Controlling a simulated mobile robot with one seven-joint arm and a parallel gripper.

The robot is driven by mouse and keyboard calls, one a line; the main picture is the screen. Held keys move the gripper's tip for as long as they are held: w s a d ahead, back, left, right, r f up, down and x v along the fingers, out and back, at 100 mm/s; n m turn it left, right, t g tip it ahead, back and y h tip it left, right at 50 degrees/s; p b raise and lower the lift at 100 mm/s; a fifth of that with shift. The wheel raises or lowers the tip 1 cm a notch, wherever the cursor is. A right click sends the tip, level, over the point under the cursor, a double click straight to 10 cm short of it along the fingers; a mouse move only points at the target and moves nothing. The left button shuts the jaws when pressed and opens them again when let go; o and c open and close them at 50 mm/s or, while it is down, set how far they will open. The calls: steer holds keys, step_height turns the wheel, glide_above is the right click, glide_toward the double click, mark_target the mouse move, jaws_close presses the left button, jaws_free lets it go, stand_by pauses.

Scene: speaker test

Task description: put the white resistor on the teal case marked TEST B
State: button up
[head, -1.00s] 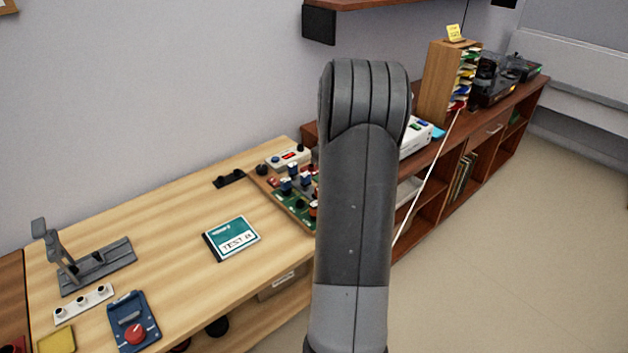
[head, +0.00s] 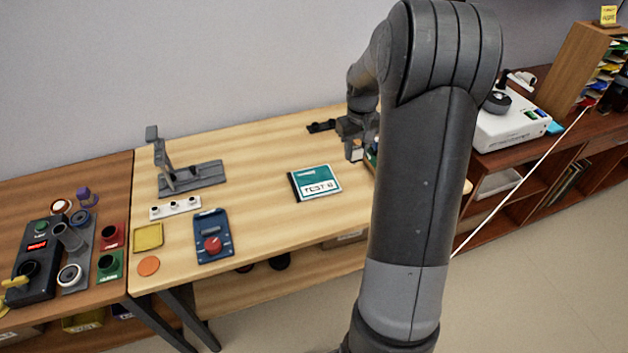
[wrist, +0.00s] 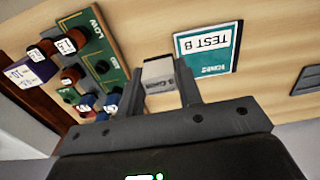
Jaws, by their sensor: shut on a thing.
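My gripper (head: 355,148) shows at the left of my arm in the head view, above the table and a little behind and right of the teal case. In the wrist view my gripper (wrist: 170,82) is shut on the white resistor (wrist: 158,72), a pale block with a small dark mark. The resistor is small and partly hidden in the head view. The teal case marked TEST B (head: 316,184) lies flat on the light wood table. It also shows in the wrist view (wrist: 218,62), upside down, beside and apart from the resistor. Nothing lies on its top.
A green board (wrist: 115,78) with several components stands near the gripper, mostly hidden behind my arm in the head view. A blue box with a red knob (head: 212,237) and a grey lever stand (head: 205,178) are left of the case. Bare table surrounds the case.

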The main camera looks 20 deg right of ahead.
steer(key=w+a+f, duration=0.2)
steer(key=a, duration=0.1)
steer(key=w+a+f, duration=0.2)
steer(key=w+a, duration=0.1)
steer(key=w+a+f, duration=0.2)
steer(key=a+f, duration=0.1)
steer(key=shift+w+a, duration=0.2)
steer(key=shift+w, duration=0.15)
steer(key=shift+f, duration=2)
steer(key=shift+f, duration=0.15)
steer(key=o, duration=1)
steer(key=shift+c, duration=0.2)
